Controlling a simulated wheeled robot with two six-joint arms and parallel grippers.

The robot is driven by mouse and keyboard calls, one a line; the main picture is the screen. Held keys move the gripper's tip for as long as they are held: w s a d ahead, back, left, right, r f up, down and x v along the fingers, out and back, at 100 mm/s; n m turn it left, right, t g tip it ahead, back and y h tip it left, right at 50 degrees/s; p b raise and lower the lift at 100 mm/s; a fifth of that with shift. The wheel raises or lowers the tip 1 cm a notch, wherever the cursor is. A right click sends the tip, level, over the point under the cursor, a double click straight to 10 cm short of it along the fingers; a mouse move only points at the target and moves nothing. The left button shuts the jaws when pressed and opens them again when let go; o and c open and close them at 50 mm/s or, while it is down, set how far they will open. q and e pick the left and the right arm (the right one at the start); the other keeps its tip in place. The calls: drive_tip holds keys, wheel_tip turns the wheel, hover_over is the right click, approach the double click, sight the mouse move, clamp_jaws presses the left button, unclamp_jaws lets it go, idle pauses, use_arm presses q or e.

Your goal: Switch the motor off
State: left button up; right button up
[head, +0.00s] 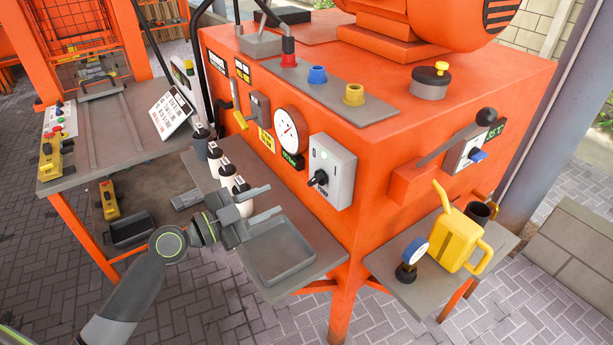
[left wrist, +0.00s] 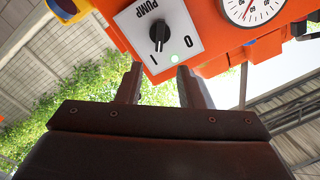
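A grey switch box (head: 332,172) with a black rotary knob is on the orange machine's front. The left wrist view shows its plate (left wrist: 180,40), marked PUMP, I and 0, with a pale green light; its knob (left wrist: 159,34) appears turned toward I. Another grey box (head: 259,107) sits left of the round gauge (head: 290,130); its label is unreadable. A large orange motor-like housing (head: 425,18) is on top. My left gripper (head: 274,200) is open and empty, apart from the machine, below and left of the knobbed box. My right gripper is not in view.
A side shelf with a grey tray (head: 282,250) lies under my left gripper, with white bottles (head: 226,176) behind it. A yellow-handled lever (head: 238,112) projects left of the gauge.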

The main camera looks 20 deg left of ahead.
sight(312, 181)
use_arm(q)
drive_tip(key=p+x, duration=0.4)
drive_tip(key=x, duration=0.5)
drive_tip(key=shift+w+d+r, duration=0.1)
drive_tip(key=shift+w+d, duration=0.5)
drive_tip(key=shift+w, duration=0.05)
drive_tip(key=shift+c, duration=0.2)
clamp_jaws()
